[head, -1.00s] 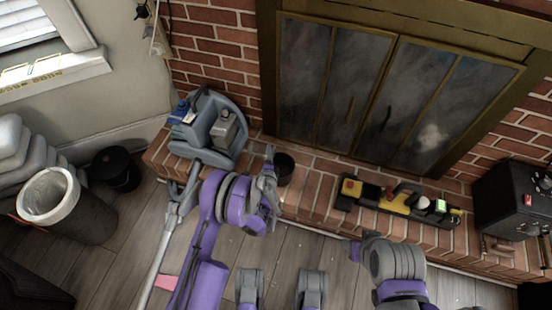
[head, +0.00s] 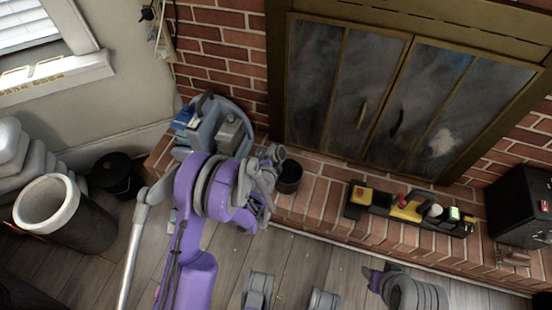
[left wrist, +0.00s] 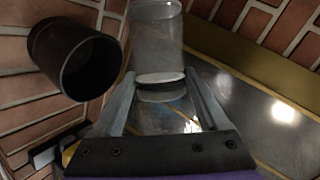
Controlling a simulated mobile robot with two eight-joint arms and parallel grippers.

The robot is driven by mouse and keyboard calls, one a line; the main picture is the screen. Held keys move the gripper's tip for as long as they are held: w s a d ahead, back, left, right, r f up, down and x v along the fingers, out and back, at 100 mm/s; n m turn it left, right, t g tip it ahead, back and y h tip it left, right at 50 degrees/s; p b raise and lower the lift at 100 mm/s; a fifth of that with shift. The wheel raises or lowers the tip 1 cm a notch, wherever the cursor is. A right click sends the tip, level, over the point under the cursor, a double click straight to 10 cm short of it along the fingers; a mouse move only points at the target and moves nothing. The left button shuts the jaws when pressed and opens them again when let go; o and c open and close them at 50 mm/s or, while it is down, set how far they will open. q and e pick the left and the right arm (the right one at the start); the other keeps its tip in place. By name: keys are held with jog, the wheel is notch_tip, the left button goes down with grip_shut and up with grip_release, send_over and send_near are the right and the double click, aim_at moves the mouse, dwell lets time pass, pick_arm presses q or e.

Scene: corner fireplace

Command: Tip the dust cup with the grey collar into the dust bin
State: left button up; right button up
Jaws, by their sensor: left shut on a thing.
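My left gripper (head: 266,176) is above the hearth, next to a small dark open cup-shaped container (head: 289,176). In the left wrist view its two fingers (left wrist: 160,103) are shut on a clear dust cup (left wrist: 155,25) with a pale grey-white collar (left wrist: 160,77). The cup lies along the view, beside the dark container (left wrist: 75,62), whose open mouth faces the camera; the two look apart. I cannot tell whether the cup holds dust. Which container is the dust bin is not marked.
A grey-blue caddy (head: 213,128) stands on the brick hearth (head: 325,195) behind my left arm. A black and yellow tool tray (head: 410,207) and black box (head: 522,207) are to the right. A pale-rimmed bin (head: 47,202) and black bucket (head: 113,173) stand on the floor at left.

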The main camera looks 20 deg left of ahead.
pick_arm(q)
jog(key=shift+r, duration=0.3)
jog(key=shift+r+n+h+p, duration=0.4)
jog(key=shift+r+n+p, duration=0.1)
jog(key=shift+p, duration=0.3)
jog(key=r+n+h+p, duration=0.2)
jog(key=p, duration=0.1)
jog(key=r+n+h+p, duration=0.2)
jog(key=r+p, duration=0.1)
jog(key=p, duration=0.1)
jog(key=shift+d+r, duration=0.1)
jog(key=shift+d, duration=0.1)
jog(key=shift+d+r+n+t+h+p, duration=0.2)
jog(key=shift+r+n+t+h+p, duration=0.1)
jog(key=shift+r+n+h+p, duration=0.3)
jog(key=shift+d+r+n+h, duration=0.15)
jog(key=shift+r+n+h, duration=0.25)
jog(key=shift+n, duration=0.3)
